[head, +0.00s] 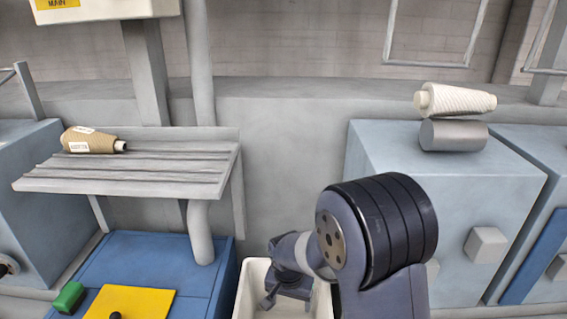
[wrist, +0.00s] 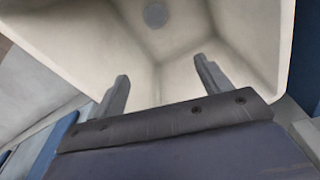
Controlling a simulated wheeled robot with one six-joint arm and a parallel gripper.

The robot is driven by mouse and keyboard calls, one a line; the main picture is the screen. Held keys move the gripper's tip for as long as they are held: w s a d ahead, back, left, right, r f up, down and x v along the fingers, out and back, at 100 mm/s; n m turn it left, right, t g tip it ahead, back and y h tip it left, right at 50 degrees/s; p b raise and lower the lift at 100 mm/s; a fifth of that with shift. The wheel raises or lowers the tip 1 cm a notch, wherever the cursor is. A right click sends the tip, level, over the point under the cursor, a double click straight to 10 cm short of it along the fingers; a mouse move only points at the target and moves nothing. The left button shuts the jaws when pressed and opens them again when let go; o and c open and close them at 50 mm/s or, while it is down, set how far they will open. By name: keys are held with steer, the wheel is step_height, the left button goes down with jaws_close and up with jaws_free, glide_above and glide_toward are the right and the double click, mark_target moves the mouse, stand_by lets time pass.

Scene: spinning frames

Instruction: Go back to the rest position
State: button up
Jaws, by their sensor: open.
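My gripper (wrist: 162,88) is open and empty in the wrist view, its two fingers apart. Beyond the fingers is the inside of a cream-coloured bin (wrist: 225,35), with a round grey spot (wrist: 156,14) on its inner surface.
A tan yarn cone (head: 88,141) lies on a grey slatted shelf (head: 130,180) at left. A white yarn cone (head: 458,99) rests on a grey roller (head: 453,135) above a blue-grey cabinet (head: 385,170). A blue unit (head: 150,255) has a yellow plate (head: 130,300) and green block (head: 69,297).

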steer(key=shift+r+p, duration=1.4)
steer(key=shift+r, duration=1.3)
